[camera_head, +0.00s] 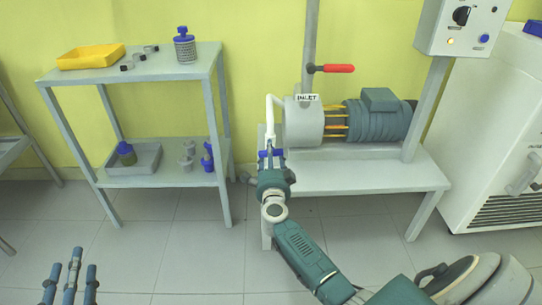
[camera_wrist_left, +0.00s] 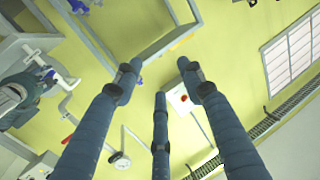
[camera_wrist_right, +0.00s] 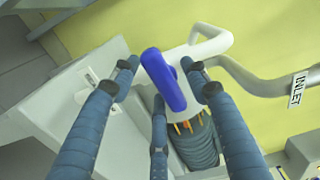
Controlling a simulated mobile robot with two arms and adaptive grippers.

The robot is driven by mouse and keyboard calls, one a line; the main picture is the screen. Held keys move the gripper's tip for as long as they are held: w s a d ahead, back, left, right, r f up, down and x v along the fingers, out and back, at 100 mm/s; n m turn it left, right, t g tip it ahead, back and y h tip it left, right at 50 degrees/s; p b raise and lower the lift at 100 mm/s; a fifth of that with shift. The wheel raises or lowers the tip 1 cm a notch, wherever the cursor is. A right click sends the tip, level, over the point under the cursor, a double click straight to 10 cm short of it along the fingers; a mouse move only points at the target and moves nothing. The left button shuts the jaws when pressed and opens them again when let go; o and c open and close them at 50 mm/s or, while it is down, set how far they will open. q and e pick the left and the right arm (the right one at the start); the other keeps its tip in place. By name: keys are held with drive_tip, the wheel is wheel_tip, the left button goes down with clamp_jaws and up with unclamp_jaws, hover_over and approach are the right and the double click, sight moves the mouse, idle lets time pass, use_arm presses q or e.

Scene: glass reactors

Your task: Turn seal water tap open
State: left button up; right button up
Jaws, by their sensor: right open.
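The seal water tap shows as a blue handle (camera_wrist_right: 163,82) on a white pipe (camera_wrist_right: 212,45) in the right wrist view. My right gripper (camera_wrist_right: 160,72) is open, with its fingers spread around the handle. I cannot tell whether they touch it. In the head view my right gripper (camera_head: 271,155) is at the lower end of the white pipe (camera_head: 271,112), left of the pump, and largely hides the tap. My left gripper (camera_head: 75,262) is open and empty at the bottom left, and its spread fingers also show in the left wrist view (camera_wrist_left: 160,80).
A red lever (camera_head: 338,68) juts from the upright pipe above. A control box (camera_head: 462,28) stands right. A shelf (camera_head: 150,72) with a yellow tray (camera_head: 90,57) stands left.

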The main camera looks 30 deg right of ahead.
drive_tip(key=shift+c, duration=0.5)
drive_tip(key=c, duration=1)
